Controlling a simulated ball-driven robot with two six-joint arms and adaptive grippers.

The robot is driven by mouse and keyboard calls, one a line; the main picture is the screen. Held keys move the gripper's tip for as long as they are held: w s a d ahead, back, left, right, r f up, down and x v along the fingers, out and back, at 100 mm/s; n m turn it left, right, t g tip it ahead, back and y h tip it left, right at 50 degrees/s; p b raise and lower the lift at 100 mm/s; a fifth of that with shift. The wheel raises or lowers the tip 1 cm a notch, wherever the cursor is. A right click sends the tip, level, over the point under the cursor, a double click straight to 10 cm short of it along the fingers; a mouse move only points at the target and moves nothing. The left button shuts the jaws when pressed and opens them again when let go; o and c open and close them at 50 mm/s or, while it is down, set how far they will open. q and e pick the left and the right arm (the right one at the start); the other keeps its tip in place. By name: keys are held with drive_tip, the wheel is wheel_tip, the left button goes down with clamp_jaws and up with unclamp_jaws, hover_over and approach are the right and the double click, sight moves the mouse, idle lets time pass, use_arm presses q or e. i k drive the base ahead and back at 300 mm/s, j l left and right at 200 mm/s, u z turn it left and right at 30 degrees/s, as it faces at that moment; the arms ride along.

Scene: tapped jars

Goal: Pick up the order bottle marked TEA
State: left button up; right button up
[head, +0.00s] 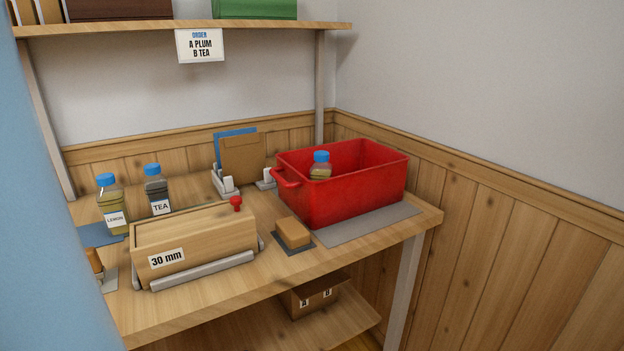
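The TEA bottle (157,191) stands upright on the table behind the wooden box. It has a blue cap, dark contents and a white label reading TEA. A LEMON bottle (112,207) with a blue cap and yellowish contents stands to its left. Another blue-capped bottle (321,165) is inside the red crate (345,195); its label is hidden. An order card (200,46) on the shelf edge reads A PLUM, B TEA. Neither gripper is in view.
A wooden box (195,242) marked 30 mm, with a red knob, sits in front of the bottles. A tan block (293,233) lies on a dark pad. Clipboards (240,156) stand at the back.

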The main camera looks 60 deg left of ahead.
sight(155, 185)
drive_tip(key=u, duration=2.7)
